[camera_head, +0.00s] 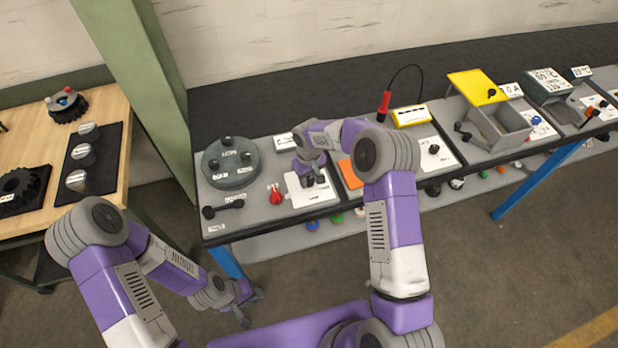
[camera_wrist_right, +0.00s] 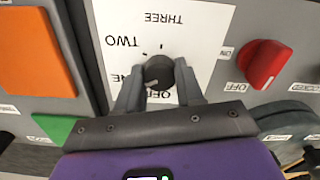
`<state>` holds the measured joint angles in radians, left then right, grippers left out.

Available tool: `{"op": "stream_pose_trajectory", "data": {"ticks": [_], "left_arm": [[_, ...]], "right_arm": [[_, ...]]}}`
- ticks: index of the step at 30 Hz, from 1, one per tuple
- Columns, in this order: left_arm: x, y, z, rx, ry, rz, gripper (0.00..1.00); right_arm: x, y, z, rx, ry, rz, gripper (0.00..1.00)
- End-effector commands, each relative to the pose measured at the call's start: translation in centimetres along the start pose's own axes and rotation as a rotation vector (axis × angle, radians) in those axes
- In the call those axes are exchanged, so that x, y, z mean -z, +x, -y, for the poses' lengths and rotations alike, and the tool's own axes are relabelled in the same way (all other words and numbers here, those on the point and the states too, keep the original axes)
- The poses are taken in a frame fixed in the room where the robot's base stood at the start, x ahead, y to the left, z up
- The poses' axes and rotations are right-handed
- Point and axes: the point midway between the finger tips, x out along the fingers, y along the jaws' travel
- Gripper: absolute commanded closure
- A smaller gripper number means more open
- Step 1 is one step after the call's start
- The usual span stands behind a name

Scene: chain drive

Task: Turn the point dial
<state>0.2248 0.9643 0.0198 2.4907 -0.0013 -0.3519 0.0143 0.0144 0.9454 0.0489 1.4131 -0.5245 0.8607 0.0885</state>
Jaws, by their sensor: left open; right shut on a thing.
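The point dial (camera_wrist_right: 158,68) is a round black knob on a white plate (camera_wrist_right: 205,22) printed OFF, ONE, TWO and THREE, upside down in the right wrist view. ONE is partly hidden by a finger. My right gripper (camera_wrist_right: 157,85) has its two fingers closed on opposite sides of the knob. A small light mark shows on the knob's near edge, but I cannot tell its setting surely. In the head view my right gripper (camera_head: 312,180) is over the white plate (camera_head: 297,190) and hides much of it. My left gripper (camera_head: 248,308) hangs open and empty, low in front of the bench.
A red switch (camera_wrist_right: 265,63) labelled OFF stands beside the plate. An orange panel (camera_wrist_right: 35,50) and a green part (camera_wrist_right: 55,126) are on the other side. A round grey drum (camera_head: 231,165) and a black lever (camera_head: 223,209) stand at the bench's left end.

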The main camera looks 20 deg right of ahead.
Motion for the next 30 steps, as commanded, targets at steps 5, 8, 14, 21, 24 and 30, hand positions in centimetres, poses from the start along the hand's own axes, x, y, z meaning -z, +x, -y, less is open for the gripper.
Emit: {"op": "stream_pose_trajectory", "data": {"ticks": [5, 8, 14, 21, 24, 30], "left_arm": [[0.0, 0.4, 0.2, 0.0, 0.0, 0.0, 0.57], [0.0, 0.8, 0.3, 0.0, 0.0, 0.0, 0.57], [0.1, 1.7, 0.6, 0.0, 0.0, 0.0, 0.57], [0.1, 2.5, 1.0, 0.0, 0.0, 0.0, 0.57], [0.1, 2.8, 1.0, 0.0, 0.0, 0.0, 0.57], [0.1, 3.0, 1.1, 0.0, 0.0, 0.0, 0.57]], "right_arm": [[0.0, 0.0, 0.0, -0.001, 0.05, 0.0, 0.94], [0.0, 0.0, 0.0, -0.001, 0.105, -0.001, 0.94], [0.0, 0.1, 0.0, -0.001, 0.262, -0.001, 0.94], [0.1, 0.0, 0.1, -0.001, 0.49, -0.002, 0.94], [0.1, 0.0, 0.1, -0.001, 0.585, -0.002, 0.94], [0.1, -0.1, 0.1, -0.001, 0.758, -0.002, 0.94]]}}
